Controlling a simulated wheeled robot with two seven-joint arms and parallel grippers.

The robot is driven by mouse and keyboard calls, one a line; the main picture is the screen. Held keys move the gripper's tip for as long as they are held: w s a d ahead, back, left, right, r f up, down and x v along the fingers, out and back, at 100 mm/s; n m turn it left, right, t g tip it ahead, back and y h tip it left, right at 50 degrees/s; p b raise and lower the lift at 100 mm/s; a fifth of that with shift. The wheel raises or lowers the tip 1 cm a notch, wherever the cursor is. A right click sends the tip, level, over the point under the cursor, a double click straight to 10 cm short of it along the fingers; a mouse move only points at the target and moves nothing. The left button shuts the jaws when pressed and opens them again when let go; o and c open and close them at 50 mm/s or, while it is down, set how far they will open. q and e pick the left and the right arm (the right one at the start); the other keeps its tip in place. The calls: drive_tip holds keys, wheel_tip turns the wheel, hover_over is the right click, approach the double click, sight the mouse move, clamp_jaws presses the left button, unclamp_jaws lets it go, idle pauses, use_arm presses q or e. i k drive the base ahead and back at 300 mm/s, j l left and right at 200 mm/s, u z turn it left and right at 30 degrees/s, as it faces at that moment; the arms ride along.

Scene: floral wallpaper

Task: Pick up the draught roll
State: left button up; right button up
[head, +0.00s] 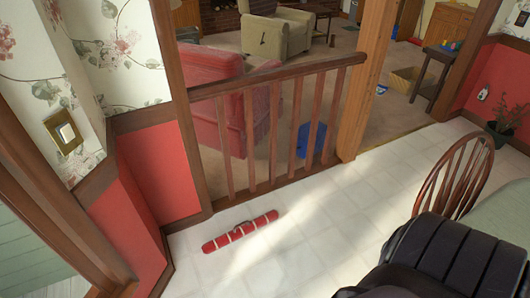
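The draught roll (240,232) is a long red roll with white bands, and a small greyish loop or strap shows near its middle. It lies on the pale tiled floor in the head view, a little in front of the wooden railing, slanting up to the right. Neither of my grippers shows in the head view. Nothing covers the roll.
A wooden railing (275,128) stands behind the roll, with a red-panelled wall (158,172) to the left. A wooden chair (462,175) and a table (505,215) are at the right. The tiled floor (325,225) around the roll is clear.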

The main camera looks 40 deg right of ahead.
sight(240, 230)
drive_tip(key=l+z, duration=0.1)
drive_tip(key=z, duration=0.85)
drive_tip(key=i+j, duration=0.3)
drive_tip(key=i, duration=0.25)
drive_tip(key=z, duration=0.05)
